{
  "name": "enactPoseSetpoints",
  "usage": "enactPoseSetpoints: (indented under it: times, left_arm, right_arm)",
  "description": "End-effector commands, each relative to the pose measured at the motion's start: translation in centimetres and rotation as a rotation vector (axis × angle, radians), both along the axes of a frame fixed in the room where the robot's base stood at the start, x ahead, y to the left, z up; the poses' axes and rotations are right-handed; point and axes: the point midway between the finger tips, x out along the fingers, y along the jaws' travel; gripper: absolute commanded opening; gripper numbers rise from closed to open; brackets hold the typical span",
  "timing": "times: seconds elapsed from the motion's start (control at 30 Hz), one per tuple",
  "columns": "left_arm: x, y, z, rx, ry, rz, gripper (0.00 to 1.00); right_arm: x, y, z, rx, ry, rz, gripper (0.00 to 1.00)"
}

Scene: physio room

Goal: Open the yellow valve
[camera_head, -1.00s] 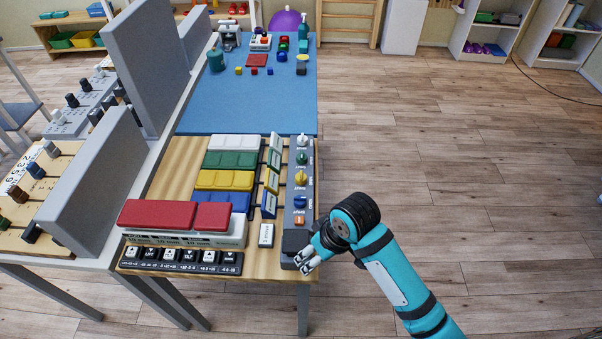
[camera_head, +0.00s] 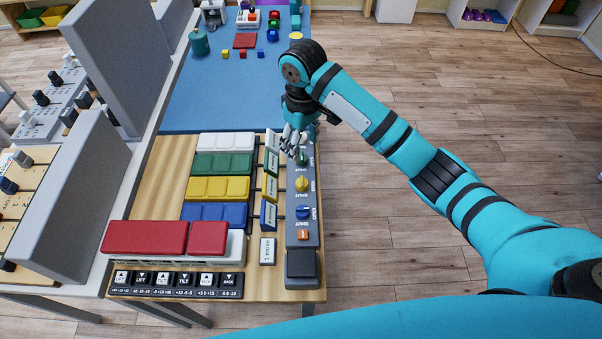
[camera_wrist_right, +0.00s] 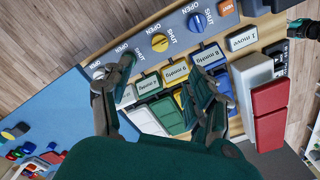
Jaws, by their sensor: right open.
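The yellow valve (camera_head: 302,184) is a round knob on the grey strip along the right edge of the wooden table. In the right wrist view it shows as a yellow knob (camera_wrist_right: 160,43) with OPEN and SHUT printed beside it. I cannot tell which word it points to. My right gripper (camera_head: 293,150) is open and empty, near the green valve (camera_head: 303,159) at the strip's far part. It is beyond the yellow valve and apart from it. In the right wrist view its spread fingers (camera_wrist_right: 160,70) are below the yellow knob, over the label cards.
A blue valve (camera_head: 303,212) and an orange switch (camera_head: 303,235) sit nearer on the strip. Label cards (camera_head: 270,187) stand left of the knobs, beside coloured blocks (camera_head: 217,187). A red pad (camera_head: 145,238) lies at the front. Floor right of the table is clear.

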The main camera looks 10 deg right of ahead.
Motion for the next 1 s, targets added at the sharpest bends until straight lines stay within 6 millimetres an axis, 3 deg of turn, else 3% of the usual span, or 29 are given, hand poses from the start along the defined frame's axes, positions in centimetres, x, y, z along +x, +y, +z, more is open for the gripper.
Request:
enactPoseSetpoints:
  times: [0.03, 0.1, 0.23, 0.33, 0.5, 0.6, 0.8, 1.0]
  left_arm:
    - [-2.1, 0.1, 0.2, 0.003, 0.033, 0.0, 0.4]
    - [-4.2, 0.2, 0.3, 0.006, 0.065, 0.0, 0.4]
    - [-6.3, 0.3, 0.7, 0.008, 0.093, 0.0, 0.4]
    - [-5.3, 0.3, 1.1, 0.007, 0.08, 0.0, 0.4]
    - [-1.4, 0.0, 1.7, 0.0, 0.019, 0.0, 0.4]
    - [-0.4, -0.1, 2.0, -0.001, 0.004, -0.001, 0.4]
    - [-1.8, 0.0, 1.9, 0.002, 0.027, -0.001, 0.4]
    - [-3.7, 0.2, 1.8, 0.004, 0.055, -0.001, 0.4]
  right_arm:
    - [-0.1, -0.1, -0.9, -0.003, 0.005, -0.001, 0.59]
    - [-0.1, -0.1, -2.3, -0.002, 0.006, -0.002, 0.59]
    - [-0.1, -0.1, -5.2, -0.003, 0.005, -0.002, 0.59]
    - [-0.2, -0.1, -7.4, -0.002, 0.005, -0.002, 0.59]
    - [-0.1, 0.0, -11.1, -0.002, 0.003, -0.001, 0.59]
    - [-0.1, 0.0, -12.8, -0.002, 0.003, -0.001, 0.59]
    - [0.0, 0.0, -15.1, -0.001, 0.0, 0.0, 0.59]
    - [0.0, 0.0, -15.7, 0.0, -0.001, 0.0, 0.59]
